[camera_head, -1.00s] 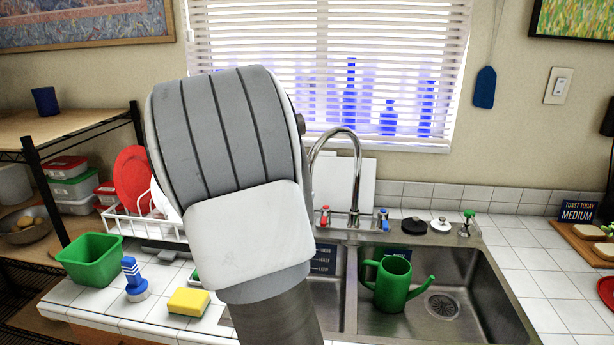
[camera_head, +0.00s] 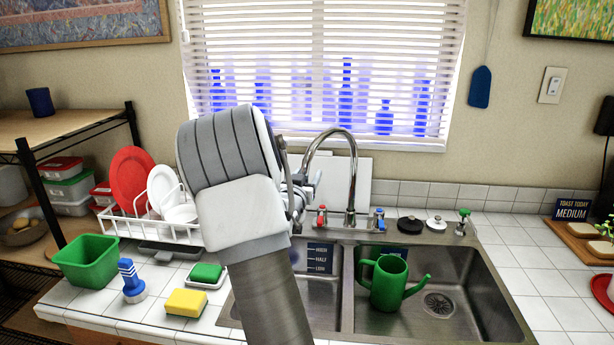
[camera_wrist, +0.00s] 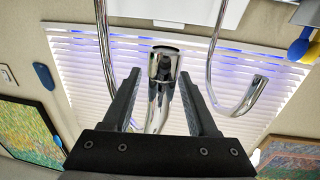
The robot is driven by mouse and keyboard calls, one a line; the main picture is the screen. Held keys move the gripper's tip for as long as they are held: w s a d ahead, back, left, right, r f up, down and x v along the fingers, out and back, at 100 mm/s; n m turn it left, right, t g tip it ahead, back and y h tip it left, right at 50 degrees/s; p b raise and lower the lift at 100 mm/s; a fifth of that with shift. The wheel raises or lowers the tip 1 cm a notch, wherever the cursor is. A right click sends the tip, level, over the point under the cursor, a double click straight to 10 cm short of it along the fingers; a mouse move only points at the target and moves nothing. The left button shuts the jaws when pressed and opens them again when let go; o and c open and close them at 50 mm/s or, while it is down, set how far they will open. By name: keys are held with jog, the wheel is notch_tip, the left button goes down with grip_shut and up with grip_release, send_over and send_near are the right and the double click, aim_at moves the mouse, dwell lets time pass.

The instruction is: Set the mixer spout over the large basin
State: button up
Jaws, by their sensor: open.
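The chrome mixer spout (camera_head: 345,134) arches up behind the sink and bends to the left, its end over the small left basin (camera_head: 268,300). The large basin (camera_head: 480,290) is to the right, with a green watering can (camera_head: 388,284) standing in it. My gripper (camera_head: 308,190) is beside the spout's downturned end, partly hidden by my wrist. In the wrist view my gripper (camera_wrist: 162,90) is open, with the chrome spout's end (camera_wrist: 162,66) between its two dark fingers. I cannot tell whether either finger touches it.
A red tap (camera_head: 321,216) and a blue tap (camera_head: 379,220) flank the spout base.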

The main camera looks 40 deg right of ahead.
grip_shut()
dwell(1.4)
